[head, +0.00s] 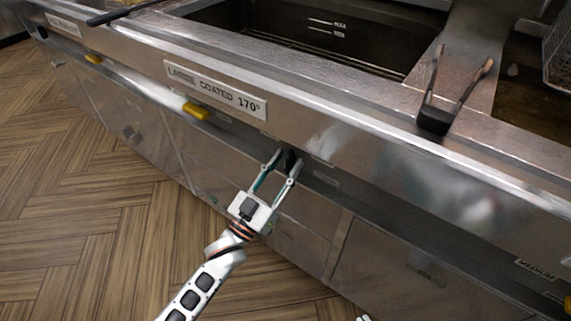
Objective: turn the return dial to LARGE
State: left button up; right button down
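A black dial (291,159) sits on the steel front panel below the fryer's edge, right of the label that reads COATED 170°. My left gripper (289,160) reaches up to it from below, with its two fingers apart and their tips at either side of the dial. Whether both fingertips press on it is too small to tell. The dial's pointer and the marking it faces are hidden or too small to read. A label reading MEDIUM (537,270) is on the panel at the far right.
The steel ledge (330,110) overhangs the panel above my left gripper. The wooden floor (90,200) at the left is clear.

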pick_arm(q)
jog(key=v, duration=1.2)
